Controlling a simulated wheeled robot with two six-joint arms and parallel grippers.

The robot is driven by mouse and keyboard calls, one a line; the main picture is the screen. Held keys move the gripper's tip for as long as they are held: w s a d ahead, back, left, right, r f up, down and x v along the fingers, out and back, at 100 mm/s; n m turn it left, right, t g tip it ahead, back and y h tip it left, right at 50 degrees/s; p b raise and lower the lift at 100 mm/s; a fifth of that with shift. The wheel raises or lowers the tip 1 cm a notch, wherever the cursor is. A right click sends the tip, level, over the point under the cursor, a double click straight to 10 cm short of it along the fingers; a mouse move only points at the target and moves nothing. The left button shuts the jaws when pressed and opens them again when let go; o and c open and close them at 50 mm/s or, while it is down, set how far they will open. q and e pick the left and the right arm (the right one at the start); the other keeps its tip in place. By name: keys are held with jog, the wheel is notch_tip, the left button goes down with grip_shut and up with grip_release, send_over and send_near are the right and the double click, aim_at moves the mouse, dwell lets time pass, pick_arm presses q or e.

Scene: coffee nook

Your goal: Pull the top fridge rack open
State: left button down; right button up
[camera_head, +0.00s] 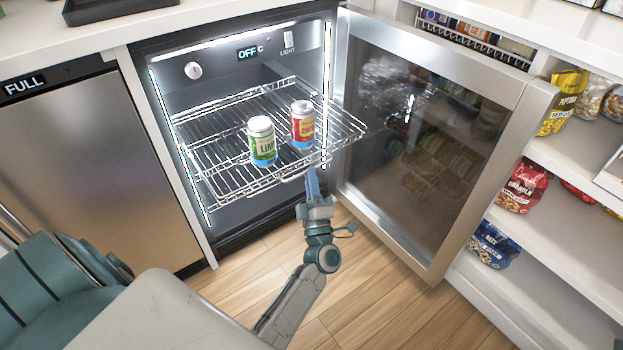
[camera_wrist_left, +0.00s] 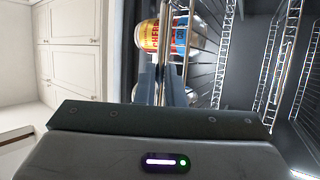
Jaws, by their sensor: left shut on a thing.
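The top fridge rack (camera_head: 343,122) is a chrome wire shelf in the open, lit fridge. Its front part sticks out past the fridge opening toward me. A green lime can (camera_head: 261,141) and a red and yellow can (camera_head: 302,124) stand upright on it. My left gripper (camera_head: 312,178) is at the rack's front edge and shut on it; the jaws' contact is hard to see. In the left wrist view, the red and yellow can (camera_wrist_left: 148,36) shows sideways beside the rack's wires (camera_wrist_left: 203,75). My right gripper is not in view.
The glass fridge door (camera_head: 430,150) stands wide open to the right of the rack. Shelves with snack bags (camera_head: 523,186) lie beyond it. A steel appliance front (camera_head: 90,165) is at the left. The wooden floor (camera_head: 360,265) before the fridge is clear.

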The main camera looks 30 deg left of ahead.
pick_arm(q)
jog(key=c, duration=1.5)
grip_release()
jog(key=v, duration=1.1)
jog(key=shift+w+a, duration=0.1)
